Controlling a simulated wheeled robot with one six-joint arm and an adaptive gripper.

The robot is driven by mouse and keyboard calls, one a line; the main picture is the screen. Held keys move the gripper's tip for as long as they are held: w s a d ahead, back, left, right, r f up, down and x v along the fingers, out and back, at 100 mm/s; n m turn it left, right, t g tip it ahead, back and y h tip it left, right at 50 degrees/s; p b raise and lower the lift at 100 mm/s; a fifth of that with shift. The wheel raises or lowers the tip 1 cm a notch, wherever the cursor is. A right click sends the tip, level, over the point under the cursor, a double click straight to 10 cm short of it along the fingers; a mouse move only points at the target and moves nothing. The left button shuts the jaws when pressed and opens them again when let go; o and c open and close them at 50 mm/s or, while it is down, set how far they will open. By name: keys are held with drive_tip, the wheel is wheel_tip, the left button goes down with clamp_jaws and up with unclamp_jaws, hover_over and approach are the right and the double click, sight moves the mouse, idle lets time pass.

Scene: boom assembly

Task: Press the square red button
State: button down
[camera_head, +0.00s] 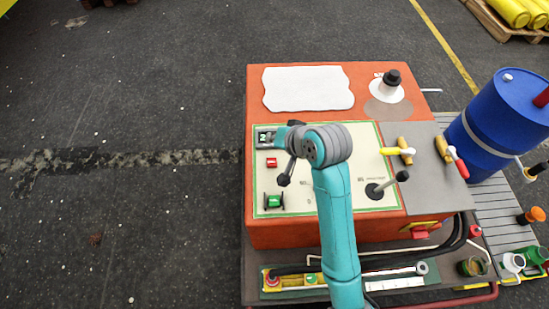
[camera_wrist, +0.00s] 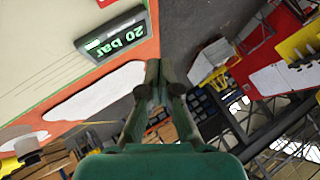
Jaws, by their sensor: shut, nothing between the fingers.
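The small square red button (camera_head: 271,162) is on the left side of the pale panel (camera_head: 345,180) on the orange console, just below a small display (camera_head: 266,138). In the head view my teal arm crosses the panel, and my gripper is mostly hidden behind its grey joint. In the wrist view my gripper (camera_wrist: 159,78) is shut and empty. The display (camera_wrist: 112,35) reads 20 bar at upper left there, clear of the fingers.
A black-knobbed lever (camera_head: 284,181) and a green control (camera_head: 273,202) are near the button. Another lever (camera_head: 402,177) is at the panel's right. A white sheet (camera_head: 308,88) lies behind. A blue barrel (camera_head: 505,120) stands at right. Open asphalt (camera_head: 110,220) is at left.

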sight(273, 163)
drive_tip(key=shift+f, duration=4.4)
drive_tip(key=shift+f, duration=0.1)
drive_tip(key=shift+f, duration=0.35)
drive_tip(key=shift+f, duration=0.5)
drive_tip(key=shift+r, duration=0.95)
drive_tip(key=shift+r, duration=0.1)
drive_tip(key=shift+r, duration=2.4)
